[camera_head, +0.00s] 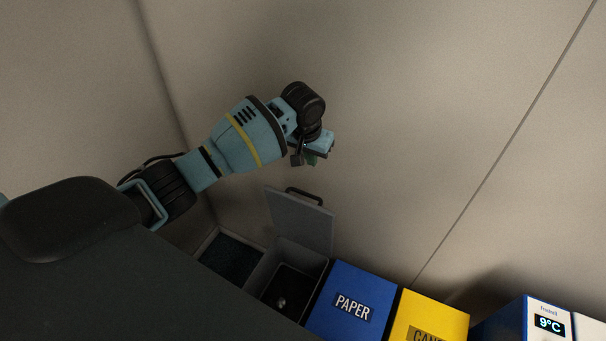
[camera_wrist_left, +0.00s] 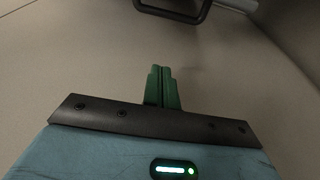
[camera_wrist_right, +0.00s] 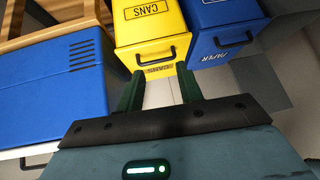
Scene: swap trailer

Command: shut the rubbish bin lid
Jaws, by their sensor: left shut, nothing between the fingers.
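The grey rubbish bin (camera_head: 264,275) stands at the lower middle of the head view, with its lid (camera_head: 300,222) raised steeply and its dark interior showing. A dark handle (camera_head: 304,196) sits on the lid's upper edge. A dark handle (camera_wrist_left: 175,14) also shows at the top of the left wrist view. My left gripper (camera_head: 312,160) is above the lid, apart from it; its green fingers (camera_wrist_left: 162,85) are together and empty. My right gripper (camera_wrist_right: 160,92) is open and empty in the right wrist view, facing the yellow bin; it is outside the head view.
A blue PAPER bin (camera_head: 350,300) stands right of the rubbish bin, then a yellow CANS bin (camera_head: 430,318). A blue and white box with a 9°C display (camera_head: 549,324) is farther right. Plain walls rise behind. A blue slotted box (camera_wrist_right: 68,75) is left of my right gripper.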

